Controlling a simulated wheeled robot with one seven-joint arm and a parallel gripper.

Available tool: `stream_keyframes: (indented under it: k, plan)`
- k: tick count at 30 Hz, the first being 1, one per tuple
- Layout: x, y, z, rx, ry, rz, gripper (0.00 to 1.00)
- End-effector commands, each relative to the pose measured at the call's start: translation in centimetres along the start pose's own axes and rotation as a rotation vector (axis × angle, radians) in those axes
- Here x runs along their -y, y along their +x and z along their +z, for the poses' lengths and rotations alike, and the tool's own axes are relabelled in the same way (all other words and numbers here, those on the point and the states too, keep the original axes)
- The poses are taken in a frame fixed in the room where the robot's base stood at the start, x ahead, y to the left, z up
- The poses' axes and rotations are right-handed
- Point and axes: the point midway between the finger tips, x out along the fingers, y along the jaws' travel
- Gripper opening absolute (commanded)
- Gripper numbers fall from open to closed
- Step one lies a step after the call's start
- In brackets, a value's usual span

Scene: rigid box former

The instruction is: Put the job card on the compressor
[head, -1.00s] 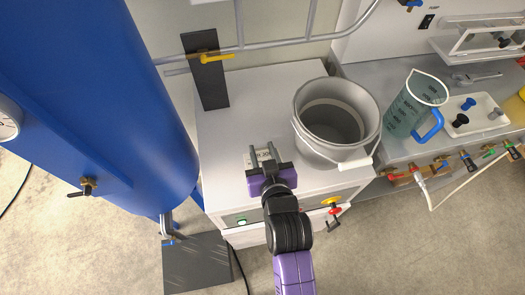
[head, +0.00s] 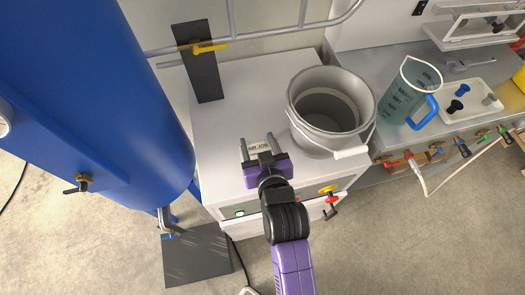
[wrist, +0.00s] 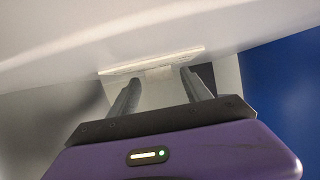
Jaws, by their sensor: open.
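The job card (head: 258,146) is a small white card with dark lettering, at the front part of the top of a white cabinet (head: 222,135), which appears to be the compressor. The card also shows in the wrist view (wrist: 150,63) as a thin pale strip just beyond the fingertips. My gripper (head: 258,143) is open, with one finger on each side of the card in the head view. It also shows in the wrist view (wrist: 158,80). I cannot tell whether the fingers touch the card, or whether it rests fully on the cabinet top.
A grey bucket (head: 307,118) with a white-gripped handle stands on the cabinet's right side. A black plate with a yellow valve (head: 208,85) is at the back left. A big blue tank (head: 120,100) stands left. A measuring jug (head: 400,100) is on the right bench.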

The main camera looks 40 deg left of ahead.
Motion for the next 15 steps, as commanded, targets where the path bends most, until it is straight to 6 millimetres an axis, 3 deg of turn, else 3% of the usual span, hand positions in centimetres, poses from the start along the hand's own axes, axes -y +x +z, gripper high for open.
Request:
stream_keyframes:
  k: [15]
  plan:
    - [0.0, -9.4, 0.1, 0.001, 0.001, 0.001, 0.57]
